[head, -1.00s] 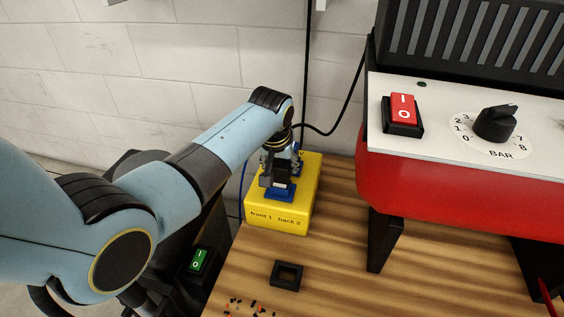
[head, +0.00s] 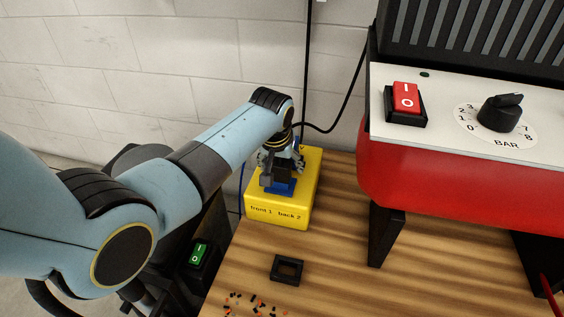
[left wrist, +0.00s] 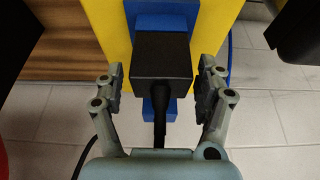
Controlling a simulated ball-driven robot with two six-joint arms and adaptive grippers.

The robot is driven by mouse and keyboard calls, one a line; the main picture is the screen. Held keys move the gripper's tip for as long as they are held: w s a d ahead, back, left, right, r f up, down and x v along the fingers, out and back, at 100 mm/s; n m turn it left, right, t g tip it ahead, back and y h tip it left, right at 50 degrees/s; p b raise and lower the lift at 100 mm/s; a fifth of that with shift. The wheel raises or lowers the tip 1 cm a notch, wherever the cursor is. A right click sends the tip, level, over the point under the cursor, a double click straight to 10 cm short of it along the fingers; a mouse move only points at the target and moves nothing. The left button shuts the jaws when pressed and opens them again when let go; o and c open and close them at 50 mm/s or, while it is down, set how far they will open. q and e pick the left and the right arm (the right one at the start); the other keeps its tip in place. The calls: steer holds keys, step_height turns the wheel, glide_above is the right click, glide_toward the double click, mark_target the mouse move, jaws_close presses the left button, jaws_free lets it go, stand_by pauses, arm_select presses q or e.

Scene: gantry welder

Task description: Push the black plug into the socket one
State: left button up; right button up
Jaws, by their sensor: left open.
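The yellow socket box (head: 277,215) stands on the wooden bench, its front marked "front 1 back 2". A blue socket (head: 281,188) shows on its top near the front. The black plug (head: 282,173) is upright at the blue socket; how deep it sits is hard to tell. In the left wrist view the plug (left wrist: 163,60) is a black block with its cable towards my wrist, over the blue socket (left wrist: 160,22). My left gripper (head: 281,163) is open, one finger on each side of the plug; gaps show in the left wrist view (left wrist: 161,78). My right gripper is out of view.
A red machine (head: 450,165) with a red switch (head: 407,97) and black dial (head: 500,112) stands at the right. A green switch (head: 199,254) is below left. A wall rises behind.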

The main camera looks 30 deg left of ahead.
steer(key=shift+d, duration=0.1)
arm_select(q)
steer(key=shift+s+r, duration=0.15)
steer(key=shift+r, duration=0.35)
steer(key=v, duration=0.6)
steer(key=shift+s+d+r, duration=0.1)
steer(key=shift+s+r, duration=0.15)
steer(key=shift+r, duration=0.1)
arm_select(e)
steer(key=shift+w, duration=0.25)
arm_select(q)
steer(key=shift+r, duration=0.1)
